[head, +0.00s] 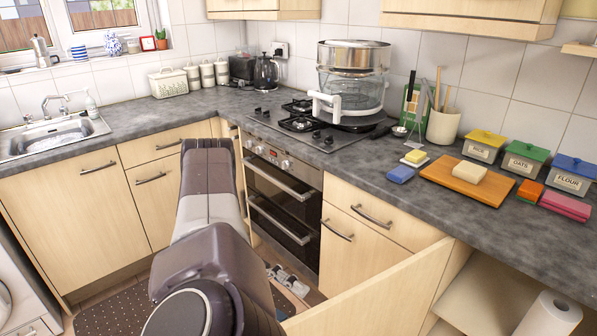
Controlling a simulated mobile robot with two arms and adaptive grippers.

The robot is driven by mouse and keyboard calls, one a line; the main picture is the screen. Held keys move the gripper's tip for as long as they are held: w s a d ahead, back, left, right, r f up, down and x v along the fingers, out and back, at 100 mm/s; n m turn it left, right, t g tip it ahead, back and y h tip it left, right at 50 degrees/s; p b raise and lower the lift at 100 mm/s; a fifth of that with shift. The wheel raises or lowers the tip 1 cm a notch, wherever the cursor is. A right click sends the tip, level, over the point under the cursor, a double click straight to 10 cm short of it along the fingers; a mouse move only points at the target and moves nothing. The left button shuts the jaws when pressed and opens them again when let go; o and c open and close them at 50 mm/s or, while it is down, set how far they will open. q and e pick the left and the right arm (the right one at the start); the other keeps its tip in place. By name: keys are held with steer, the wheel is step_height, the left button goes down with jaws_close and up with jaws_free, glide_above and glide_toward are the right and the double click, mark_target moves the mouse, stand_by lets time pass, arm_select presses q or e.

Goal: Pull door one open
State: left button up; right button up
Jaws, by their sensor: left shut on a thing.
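A pale wood cupboard door (385,290) at the lower right stands swung out from the counter front. It shows an open interior with shelves behind it. No label on it is visible. My left gripper (288,280) is low, just beyond the door's top edge near its free end. It is shut, apparently on the door's handle, but the handle and the contact are hidden behind my arm and the door. My right gripper is not in view.
An oven (283,206) and closed drawers (372,215) lie beyond the door. The counter above holds a steamer (352,75), a wooden board (467,181) and several tubs. A dark mat (112,310) lies on the floor.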

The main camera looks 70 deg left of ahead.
arm_select(q)
steer(key=shift+s+d+r, duration=0.1)
steer(key=shift+s+r, duration=0.05)
steer(key=shift+r, duration=0.1)
steer(key=shift+d+r, duration=0.1)
steer(key=shift+c, duration=0.6)
steer(key=shift+o, duration=0.3)
steer(key=shift+s, duration=0.15)
steer(key=shift+s+a, duration=0.2)
steer(key=shift+a, duration=0.45)
steer(key=shift+s+a, duration=0.2)
steer(key=shift+a, duration=0.4)
steer(key=shift+c, duration=1)
steer(key=shift+b+v, duration=0.55)
steer(key=shift+v, duration=0.7)
steer(key=shift+c, duration=0.2)
steer(key=shift+s+a+f, duration=0.2)
steer(key=shift+s+a, duration=0.15)
steer(key=shift+a, duration=0.15)
steer(key=shift+c, duration=0.5)
steer(key=shift+s+a, duration=0.1)
steer(key=shift+a, duration=0.15)
steer(key=shift+c, duration=0.8)
steer(key=shift+s+a+r+b, duration=0.15)
steer(key=shift+s+a+b, duration=0.05)
steer(key=shift+s+b, duration=0.2)
steer(key=c, duration=0.9)
steer(key=shift+s+a+b, duration=0.3)
steer(key=shift+a, duration=0.25)
